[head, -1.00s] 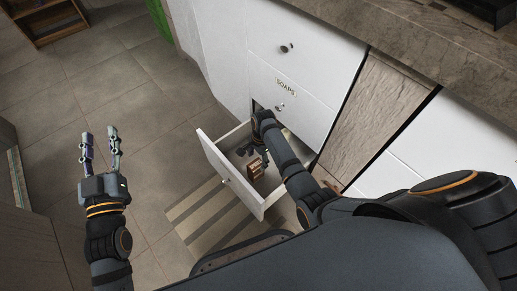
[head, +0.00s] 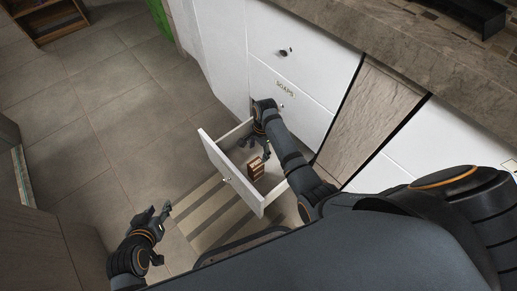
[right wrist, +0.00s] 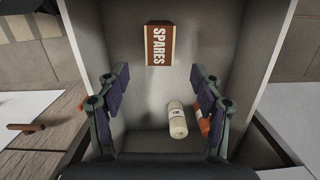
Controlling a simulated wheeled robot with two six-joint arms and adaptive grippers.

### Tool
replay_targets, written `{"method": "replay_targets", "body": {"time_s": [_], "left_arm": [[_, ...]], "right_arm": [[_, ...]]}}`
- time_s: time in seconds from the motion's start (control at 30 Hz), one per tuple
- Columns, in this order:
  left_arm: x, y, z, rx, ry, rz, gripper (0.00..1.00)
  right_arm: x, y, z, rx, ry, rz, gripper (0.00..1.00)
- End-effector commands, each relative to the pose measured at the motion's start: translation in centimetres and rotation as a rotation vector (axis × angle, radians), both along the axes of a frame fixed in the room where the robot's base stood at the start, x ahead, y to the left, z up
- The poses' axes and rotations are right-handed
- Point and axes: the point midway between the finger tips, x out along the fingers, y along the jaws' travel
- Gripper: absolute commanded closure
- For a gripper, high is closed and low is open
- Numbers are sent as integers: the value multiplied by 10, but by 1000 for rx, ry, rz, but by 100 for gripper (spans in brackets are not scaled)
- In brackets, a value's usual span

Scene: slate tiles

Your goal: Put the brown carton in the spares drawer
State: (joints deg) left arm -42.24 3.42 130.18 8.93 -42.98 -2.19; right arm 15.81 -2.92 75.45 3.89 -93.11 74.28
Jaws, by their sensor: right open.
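The brown carton (head: 257,168), with SPARES printed on its face, stands inside an open white drawer (head: 229,170). In the right wrist view the carton (right wrist: 160,45) is near one end of the drawer floor (right wrist: 150,95), beyond my fingertips. My right gripper (head: 256,147) is open and empty over the drawer, apart from the carton; its two spread fingers also show in the right wrist view (right wrist: 158,76). No label on the open drawer's front can be read. My left gripper (head: 158,210) is low at the left, over the floor, away from the drawer; its fingers look spread with nothing between them.
A cream bottle (right wrist: 177,120) and an orange item (right wrist: 203,122) lie in the drawer, partly near my right finger. A closed drawer marked SOAPS (head: 292,97) is above it. A striped mat (head: 205,212) lies on the tiles; the floor at left is clear.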

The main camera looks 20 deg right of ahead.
Motion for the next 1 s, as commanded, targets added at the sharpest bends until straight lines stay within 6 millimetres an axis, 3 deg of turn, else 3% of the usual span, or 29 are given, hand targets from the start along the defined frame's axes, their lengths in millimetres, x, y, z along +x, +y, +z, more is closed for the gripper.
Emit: {"method": "replay_targets", "body": {"time_s": [0.27,0.37,0.47,0.57,0.7,0.83,1.0], "left_arm": [[-6,-1,-6,-2,32,-2,60],[-6,-1,-6,-2,31,-2,60],[-6,-1,-6,-2,30,-2,60],[-6,-1,-5,-1,30,-3,60],[-6,-1,-6,-1,30,-3,60],[-6,-1,-6,-1,29,-2,60],[-6,-1,-5,-1,29,-2,60]], "right_arm": [[-3,-2,-2,0,-12,18,34],[-20,-8,-16,-3,-103,136,34],[-50,-19,-25,-44,-289,379,34],[-82,-28,-11,-140,-489,662,34],[-117,-31,32,-310,-694,991,34],[-133,-30,66,-428,-793,1160,34],[-136,-30,78,-469,-823,1213,34]]}}
